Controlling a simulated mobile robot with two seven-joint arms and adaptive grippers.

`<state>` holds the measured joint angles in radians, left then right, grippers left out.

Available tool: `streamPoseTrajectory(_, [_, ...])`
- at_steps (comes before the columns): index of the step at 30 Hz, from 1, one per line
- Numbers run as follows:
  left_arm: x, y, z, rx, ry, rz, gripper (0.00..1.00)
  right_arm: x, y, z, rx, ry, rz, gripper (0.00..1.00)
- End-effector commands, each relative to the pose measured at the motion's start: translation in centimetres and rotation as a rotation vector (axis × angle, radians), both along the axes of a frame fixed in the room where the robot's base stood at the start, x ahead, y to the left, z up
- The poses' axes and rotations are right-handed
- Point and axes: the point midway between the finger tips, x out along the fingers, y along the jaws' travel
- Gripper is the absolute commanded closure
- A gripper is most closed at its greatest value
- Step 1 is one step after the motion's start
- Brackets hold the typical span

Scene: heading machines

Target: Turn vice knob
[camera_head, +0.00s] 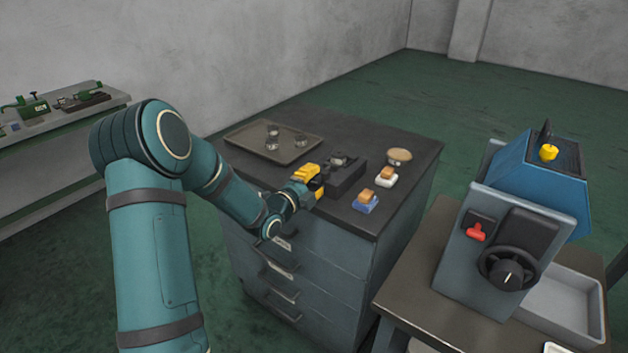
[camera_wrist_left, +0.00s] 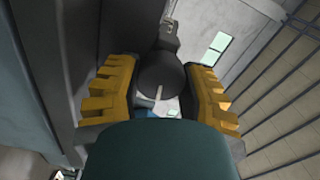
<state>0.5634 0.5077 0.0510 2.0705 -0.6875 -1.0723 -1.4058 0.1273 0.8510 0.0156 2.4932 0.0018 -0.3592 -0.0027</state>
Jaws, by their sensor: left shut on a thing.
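The dark vice (camera_head: 346,174) stands on top of the grey drawer cabinet, near its front edge. My left gripper (camera_head: 316,184) is at the vice's near left end, with its yellow fingers level with the vice. In the left wrist view the vice knob (camera_wrist_left: 162,78) is a dark round disc with a pale line on it. The yellow fingers of my left gripper (camera_wrist_left: 160,100) are on either side of the knob and shut on it. In the head view the knob is hidden by the gripper. My right gripper is in neither view.
A brown tray (camera_head: 240,133) with several small metal parts lies behind the gripper on the cabinet. A blue-based block (camera_head: 365,201), a white-based block (camera_head: 386,176) and a round lidded dish (camera_head: 399,156) stand to the right. A blue-grey machine (camera_head: 500,240) stands on the right-hand table.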

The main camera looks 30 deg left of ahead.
Motion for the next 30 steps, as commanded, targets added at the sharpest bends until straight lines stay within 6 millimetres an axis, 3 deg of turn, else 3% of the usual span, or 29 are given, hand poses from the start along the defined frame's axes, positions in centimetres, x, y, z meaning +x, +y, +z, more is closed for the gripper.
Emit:
streamPoseTrajectory(9, [0.13,-0.03,0.23,0.092,-0.013,0.0,0.95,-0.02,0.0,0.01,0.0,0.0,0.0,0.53])
streamPoseTrajectory(23, [0.13,-0.02,0.24,0.101,-0.015,0.0,0.95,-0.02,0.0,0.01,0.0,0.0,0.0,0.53])
streamPoseTrajectory(24, [0.13,-0.01,0.23,0.101,-0.015,0.0,0.46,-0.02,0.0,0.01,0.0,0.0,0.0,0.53])
streamPoseTrajectory(25, [0.12,-0.01,0.21,0.101,-0.014,0.0,0.36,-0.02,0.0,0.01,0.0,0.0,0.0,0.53])
streamPoseTrajectory(26, [0.11,-0.01,0.19,0.101,-0.014,0.0,0.27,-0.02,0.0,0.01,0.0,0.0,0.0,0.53])
streamPoseTrajectory(30, [0.07,-0.01,0.1,0.1,-0.012,0.001,0.27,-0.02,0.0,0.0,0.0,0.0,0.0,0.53])
